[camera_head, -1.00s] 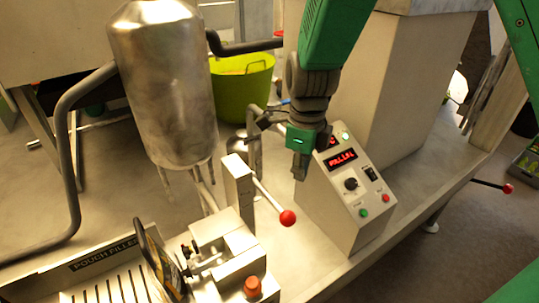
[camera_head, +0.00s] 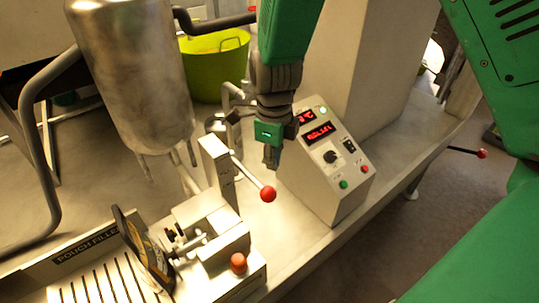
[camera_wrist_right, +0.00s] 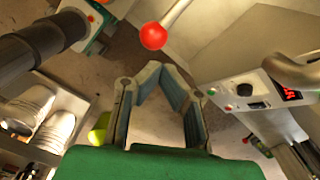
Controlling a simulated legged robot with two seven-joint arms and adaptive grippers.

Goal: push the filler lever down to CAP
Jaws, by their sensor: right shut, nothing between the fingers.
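The filler lever is a thin metal rod (camera_head: 246,175) with a red ball knob (camera_head: 268,194). It slopes down to the right from a grey metal post (camera_head: 217,170). My right gripper (camera_head: 271,160) is just above the knob in the head view, with a small gap between them in the picture. In the wrist view, the right gripper (camera_wrist_right: 158,68) has its fingertips together and empty, and the red knob (camera_wrist_right: 153,37) shows just beyond them. No CAP marking can be read. My left gripper is not in view.
A control box (camera_head: 325,165) with red displays and buttons stands close right of the gripper. A steel tank (camera_head: 135,75) is on the left. The pouch filler (camera_head: 95,245) with a pouch and an orange-red button (camera_head: 238,262) is in front. A green bucket (camera_head: 215,62) is behind.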

